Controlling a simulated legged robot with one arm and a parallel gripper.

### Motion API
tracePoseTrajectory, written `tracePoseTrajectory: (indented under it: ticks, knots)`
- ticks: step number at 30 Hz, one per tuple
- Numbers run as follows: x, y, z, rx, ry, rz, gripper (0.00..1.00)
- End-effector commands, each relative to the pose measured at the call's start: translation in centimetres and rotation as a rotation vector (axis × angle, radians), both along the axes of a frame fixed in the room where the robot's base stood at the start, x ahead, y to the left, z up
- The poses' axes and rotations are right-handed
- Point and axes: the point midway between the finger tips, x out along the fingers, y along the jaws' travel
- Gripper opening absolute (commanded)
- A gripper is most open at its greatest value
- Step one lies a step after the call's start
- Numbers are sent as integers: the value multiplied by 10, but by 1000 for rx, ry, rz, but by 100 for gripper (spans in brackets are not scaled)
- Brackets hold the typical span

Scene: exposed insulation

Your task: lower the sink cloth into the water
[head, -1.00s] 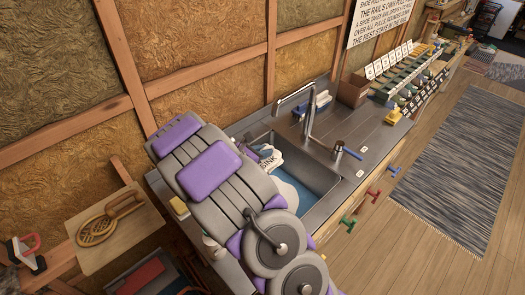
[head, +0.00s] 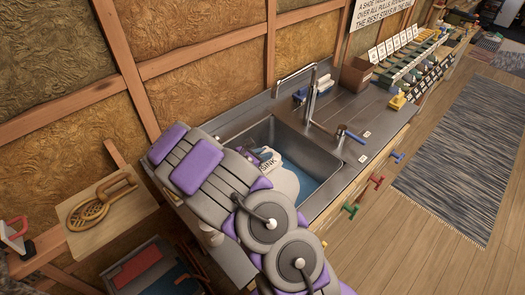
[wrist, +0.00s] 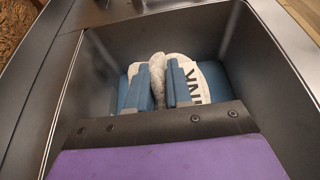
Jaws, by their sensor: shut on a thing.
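The sink cloth (head: 281,178) is pale, with the dark letters "SINK" on it, and hangs inside the steel sink basin (head: 318,160). In the wrist view, the cloth (wrist: 212,75) is bunched between the two blue fingers of my gripper (wrist: 159,85), which are shut on it. Blue water (head: 303,182) shows at the bottom of the basin, beside the cloth. The cloth's lower end is close to the water, but I cannot tell whether it touches. My arm hides the near left part of the sink and most of the gripper in the head view.
A tall faucet (head: 311,95) stands behind the basin, with a blue-tipped lever (head: 344,131) to its right. A cardboard box (head: 357,74) and a yellow item (head: 397,102) are farther along the counter. Coloured handles (head: 376,181) stick out from the counter's front.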

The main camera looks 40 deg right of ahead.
Motion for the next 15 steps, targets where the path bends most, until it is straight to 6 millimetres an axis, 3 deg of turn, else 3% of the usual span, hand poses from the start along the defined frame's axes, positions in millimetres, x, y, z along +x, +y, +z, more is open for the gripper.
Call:
tracePoseTrajectory:
  ticks: [15]
  knots:
    - [-1,0,-73,-1,3,1,0]
